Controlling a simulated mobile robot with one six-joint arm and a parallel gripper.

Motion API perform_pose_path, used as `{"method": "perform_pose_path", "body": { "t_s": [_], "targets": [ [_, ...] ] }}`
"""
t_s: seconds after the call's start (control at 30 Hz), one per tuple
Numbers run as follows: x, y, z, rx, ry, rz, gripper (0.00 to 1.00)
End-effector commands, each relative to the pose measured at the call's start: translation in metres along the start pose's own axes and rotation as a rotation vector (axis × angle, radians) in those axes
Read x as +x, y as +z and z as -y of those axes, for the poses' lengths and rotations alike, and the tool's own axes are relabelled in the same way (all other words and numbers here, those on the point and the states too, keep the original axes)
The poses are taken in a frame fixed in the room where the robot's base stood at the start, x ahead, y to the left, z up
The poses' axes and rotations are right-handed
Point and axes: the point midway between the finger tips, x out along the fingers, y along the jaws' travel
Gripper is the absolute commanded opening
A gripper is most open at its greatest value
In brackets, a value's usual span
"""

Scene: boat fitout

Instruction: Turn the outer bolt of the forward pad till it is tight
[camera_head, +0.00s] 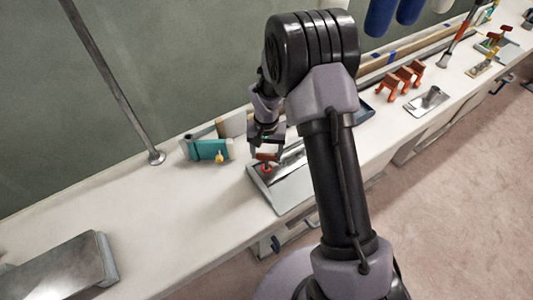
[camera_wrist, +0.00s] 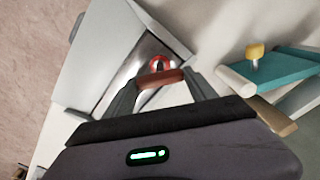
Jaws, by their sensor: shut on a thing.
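A pale, sloped block with a bright metal top (camera_head: 288,180) stands at the bench's front edge under my gripper; I take it as the pad. It fills the middle left of the wrist view (camera_wrist: 125,75). A red round piece (camera_head: 266,169), apparently at the bolt, sits at its near end; it also shows in the wrist view (camera_wrist: 159,62). My gripper (camera_head: 267,150) is shut on a brown-red bar (camera_wrist: 160,79), held crosswise between the fingertips just above the red piece. The bar partly covers the red piece, so their contact and the bolt's seating are unclear.
A teal block with a yellow knob (camera_head: 208,150) lies left of the pad. A thin post (camera_head: 118,90) rises from the bench behind it. Orange brackets (camera_head: 400,80) and a metal plate with a short tube (camera_head: 430,101) stand to the right.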

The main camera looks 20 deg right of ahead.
Motion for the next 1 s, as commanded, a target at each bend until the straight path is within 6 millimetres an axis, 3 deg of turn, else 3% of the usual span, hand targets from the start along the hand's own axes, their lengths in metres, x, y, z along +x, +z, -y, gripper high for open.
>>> {"method": "perform_pose_path", "body": {
  "t_s": [0.4, 1.0],
  "targets": [
    [-0.0014, -0.0013, 0.0007, 0.230, -0.002, -0.004, 0.25],
    [-0.0022, -0.0014, 0.0009, 0.287, -0.002, -0.004, 0.25]
  ]
}}
